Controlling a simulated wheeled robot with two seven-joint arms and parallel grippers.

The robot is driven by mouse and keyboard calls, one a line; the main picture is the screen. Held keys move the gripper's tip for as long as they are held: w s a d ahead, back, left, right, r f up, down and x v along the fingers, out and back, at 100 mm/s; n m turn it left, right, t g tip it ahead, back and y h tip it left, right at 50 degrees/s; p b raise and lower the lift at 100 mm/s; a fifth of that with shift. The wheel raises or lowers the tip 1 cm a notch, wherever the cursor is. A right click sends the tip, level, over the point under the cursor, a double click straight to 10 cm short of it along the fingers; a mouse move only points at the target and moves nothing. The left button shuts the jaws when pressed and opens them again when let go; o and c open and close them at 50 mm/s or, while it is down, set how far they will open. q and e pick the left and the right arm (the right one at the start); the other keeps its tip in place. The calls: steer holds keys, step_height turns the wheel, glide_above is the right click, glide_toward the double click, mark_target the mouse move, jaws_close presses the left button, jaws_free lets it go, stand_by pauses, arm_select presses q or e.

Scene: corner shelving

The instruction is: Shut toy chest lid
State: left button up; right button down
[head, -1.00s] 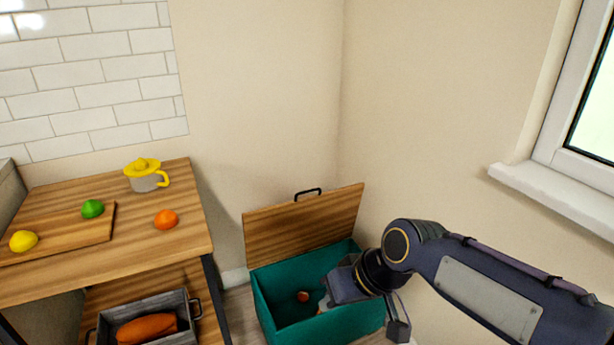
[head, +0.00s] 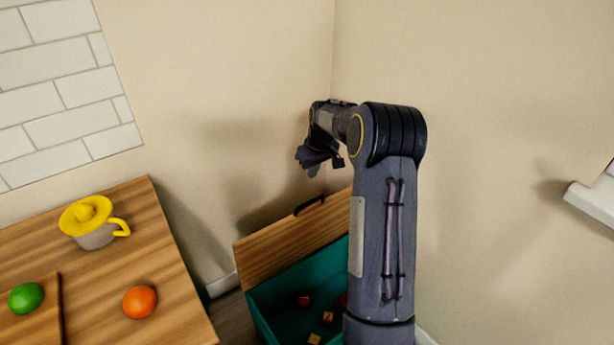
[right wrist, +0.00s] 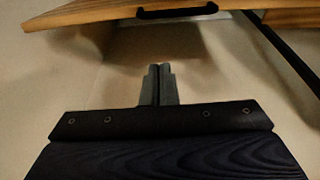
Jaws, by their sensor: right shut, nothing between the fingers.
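The toy chest (head: 262,310) is a teal box in the corner, with small blocks inside. Its wooden lid (head: 285,243) stands open, tilted up at the back, with a dark handle (head: 310,204) on its top edge. My right gripper (head: 312,168) is shut and empty, above the lid's top edge near the handle and apart from it. In the right wrist view the closed fingers (right wrist: 158,84) point toward the wall, and the lid's edge (right wrist: 90,13) with its handle (right wrist: 177,12) shows at the top. My right arm hides the chest's right part. My left gripper is not in view.
A wooden table (head: 175,295) stands to the left, holding a yellow-topped juicer (head: 92,222), an orange (head: 139,301) and a green fruit (head: 26,298) on a board. Walls meet close behind the chest. A window sill (head: 595,200) juts out at right.

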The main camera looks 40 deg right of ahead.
mark_target(315, 204)
steer(key=f, duration=0.8)
steer(key=shift+s+b, duration=0.2)
steer(key=shift+b, duration=0.2)
steer(key=shift+s+a+r, duration=0.15)
steer(key=shift+s+r, duration=0.05)
steer(key=shift+s, duration=0.3)
